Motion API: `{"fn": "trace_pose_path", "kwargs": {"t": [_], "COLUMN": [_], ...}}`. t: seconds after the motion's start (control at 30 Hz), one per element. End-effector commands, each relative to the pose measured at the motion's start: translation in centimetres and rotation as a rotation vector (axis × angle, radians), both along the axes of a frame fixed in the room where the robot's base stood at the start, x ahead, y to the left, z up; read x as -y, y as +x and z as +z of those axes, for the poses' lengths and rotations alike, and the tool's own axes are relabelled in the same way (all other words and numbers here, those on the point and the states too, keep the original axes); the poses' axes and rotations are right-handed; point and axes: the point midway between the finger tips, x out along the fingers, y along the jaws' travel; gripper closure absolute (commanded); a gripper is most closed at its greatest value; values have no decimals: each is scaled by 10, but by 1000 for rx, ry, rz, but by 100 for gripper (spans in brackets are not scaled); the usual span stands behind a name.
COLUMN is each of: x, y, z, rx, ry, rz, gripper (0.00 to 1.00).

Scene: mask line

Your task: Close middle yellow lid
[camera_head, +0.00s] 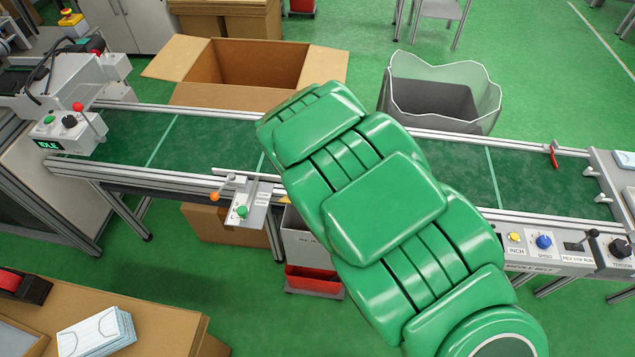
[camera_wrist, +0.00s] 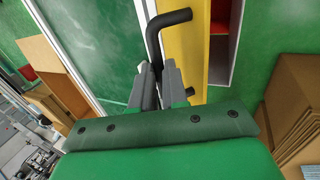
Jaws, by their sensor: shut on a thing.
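The yellow lid (camera_wrist: 192,45) shows in the wrist view as a long yellow panel with a bent black handle (camera_wrist: 168,18) at its left edge. My gripper (camera_wrist: 172,72) is shut on the black handle, with one grey finger on each side of its lower end. A gap with grey and red surfaces (camera_wrist: 221,30) shows to the right of the yellow panel. I cannot tell the lid's exact angle. In the head view my green arm covers the middle of the line and hides the lid and my gripper.
The green conveyor belt (camera_head: 200,143) runs across the head view. An open cardboard box (camera_head: 258,65) and a grey bin (camera_head: 440,95) stand behind it. A control panel with knobs (camera_head: 560,248) is at the right. Mask packs (camera_head: 97,333) lie on a carton at lower left.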

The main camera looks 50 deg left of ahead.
Motion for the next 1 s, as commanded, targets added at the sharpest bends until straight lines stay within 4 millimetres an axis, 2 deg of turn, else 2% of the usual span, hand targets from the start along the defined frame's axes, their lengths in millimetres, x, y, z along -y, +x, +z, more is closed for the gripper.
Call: {"fn": "trace_pose_path", "kwargs": {"t": [0.57,0.87,1.0], "x": [21,31,39], "y": [-23,-32,-41], "z": [-15,-25,-36], "rx": [176,176,177], "ry": [173,176,175], "rz": [5,2,5], "gripper": [100,100,100]}}
